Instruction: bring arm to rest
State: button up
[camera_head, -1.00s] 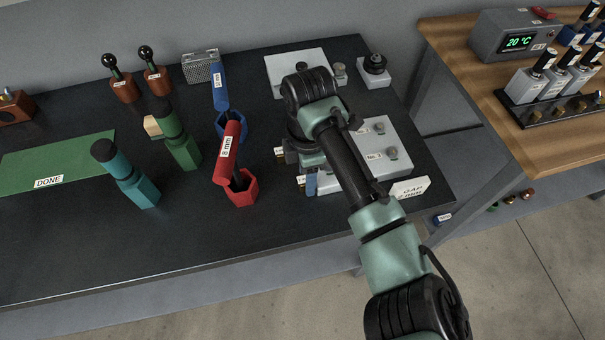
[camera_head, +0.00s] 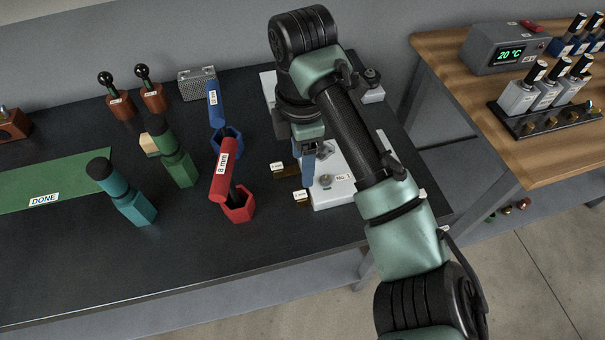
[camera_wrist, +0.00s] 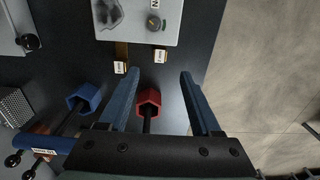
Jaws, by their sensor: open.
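My arm reaches over the right part of the dark bench (camera_head: 80,250). My gripper (camera_head: 308,165) points down, raised above the white plate with knobs (camera_head: 330,190). In the wrist view my gripper (camera_wrist: 158,85) has its two blue fingers wide apart with nothing between their tips. The red hexagonal holder (camera_wrist: 148,100) shows between the fingers in that view, lower down on the bench. The head view shows the same red holder (camera_head: 238,205) left of the gripper, with a red handle marked 8 mm. My arm hides part of the white plate.
A blue holder (camera_head: 227,140), a green tool (camera_head: 178,165) and a teal tool (camera_head: 130,195) stand left of the gripper. A green DONE mat (camera_head: 50,188) lies at far left. A wooden table (camera_head: 470,110) with a temperature box (camera_head: 505,50) stands at right.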

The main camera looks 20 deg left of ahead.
notch_tip(320, 180, up, 2)
jog(key=shift+r, duration=0.15)
dwell(0.5)
jog(key=w+a+r+m+t+y+p, duration=0.1)
jog(key=w+a+r+m+t+y, duration=0.3)
jog(key=r, duration=0.4)
jog(key=w+a+r+m+t+y+p, duration=0.1)
jog(key=w+a+r+t+y, duration=0.15)
jog(key=a+r, duration=0.4)
notch_tip(320, 180, up, 14)
jog(key=d+m+t+y, duration=0.2)
jog(key=m+t, duration=0.2)
jog(key=t, duration=0.3)
jog(key=s+d+r+m+t+h+p, duration=0.1)
jog(key=s+d+r+m+t, duration=0.1)
jog(key=d+r+m+t, duration=0.4)
jog(key=s+d+r+m+t+p, duration=0.15)
jog(key=d+r, duration=0.25)
jog(key=r, duration=0.5)
jog(key=s+d+r+m+t+h, duration=0.6)
jog(key=s+d+r+m+h, duration=0.1)
jog(key=s+d, duration=0.3)
jog(key=shift+s+r+m, duration=0.2)
jog(key=shift+s+m, duration=0.1)
jog(key=shift+m, duration=0.35)
